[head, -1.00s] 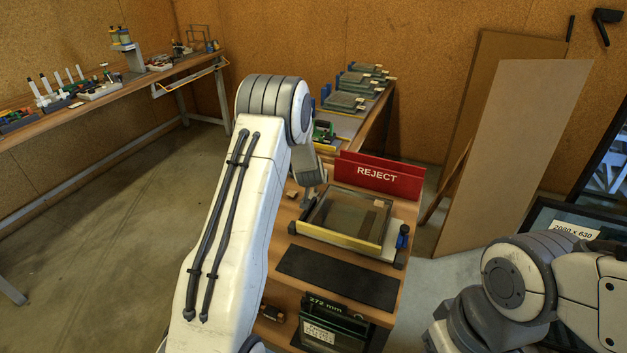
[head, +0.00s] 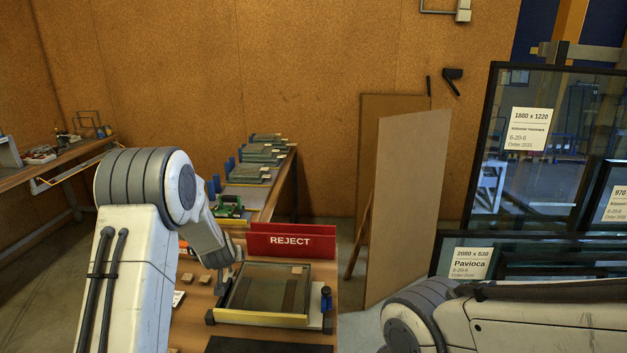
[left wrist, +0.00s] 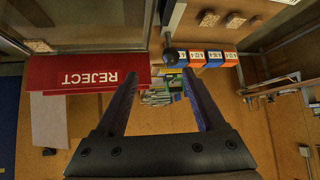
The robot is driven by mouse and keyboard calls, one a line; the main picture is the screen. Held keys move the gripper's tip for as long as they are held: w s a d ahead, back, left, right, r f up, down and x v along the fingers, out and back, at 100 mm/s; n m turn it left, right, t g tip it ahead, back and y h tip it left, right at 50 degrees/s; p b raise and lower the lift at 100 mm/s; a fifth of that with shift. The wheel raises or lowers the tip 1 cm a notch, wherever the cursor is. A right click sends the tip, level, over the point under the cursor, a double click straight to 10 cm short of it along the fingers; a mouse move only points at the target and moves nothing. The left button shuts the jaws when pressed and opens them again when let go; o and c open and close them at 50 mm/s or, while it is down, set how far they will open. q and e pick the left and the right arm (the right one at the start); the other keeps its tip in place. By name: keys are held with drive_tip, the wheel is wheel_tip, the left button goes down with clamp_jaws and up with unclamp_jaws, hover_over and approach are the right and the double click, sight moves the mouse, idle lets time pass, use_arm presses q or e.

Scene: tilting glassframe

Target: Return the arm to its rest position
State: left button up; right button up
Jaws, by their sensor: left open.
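My left arm (head: 130,265) comes in from the left, its elbow bent and its wrist pointing down at the bench. The left gripper (head: 228,280) is small and partly hidden, close to the left edge of the framed glass unit (head: 262,288); I cannot tell whether it touches. In the left wrist view the left gripper (left wrist: 160,88) has its two dark fingers apart with nothing between them. The red REJECT sign (head: 290,241) stands behind the unit, and shows upside down in the left wrist view (left wrist: 85,73). My right arm (head: 500,325) is at the lower right; its gripper is out of view.
A bench with several stacked units (head: 265,150) runs back behind the sign. A brown board (head: 400,200) leans at right of it. Large labelled glass panes (head: 535,150) stand at the far right. Another bench (head: 55,168) is at the left.

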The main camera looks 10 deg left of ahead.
use_arm(q)
drive_tip(key=s+d+r+m+g+h, duration=0.2)
drive_tip(key=s+d+r+m, duration=0.15)
drive_tip(key=s+d, duration=0.65)
drive_tip(key=s+d+r+m+g+h, duration=0.25)
drive_tip(key=s+d+r, duration=0.2)
drive_tip(key=d, duration=0.95)
drive_tip(key=s+d+r+m+g, duration=0.1)
drive_tip(key=s+m+g, duration=0.1)
drive_tip(key=s, duration=1.2)
drive_tip(key=s+d+m+g, duration=0.1)
drive_tip(key=s+m+g, duration=0.1)
drive_tip(key=s, duration=1.2)
drive_tip(key=shift+d+r+m+y, duration=0.3)
drive_tip(key=shift+r+y, duration=0.05)
drive_tip(key=shift+r, duration=0.05)
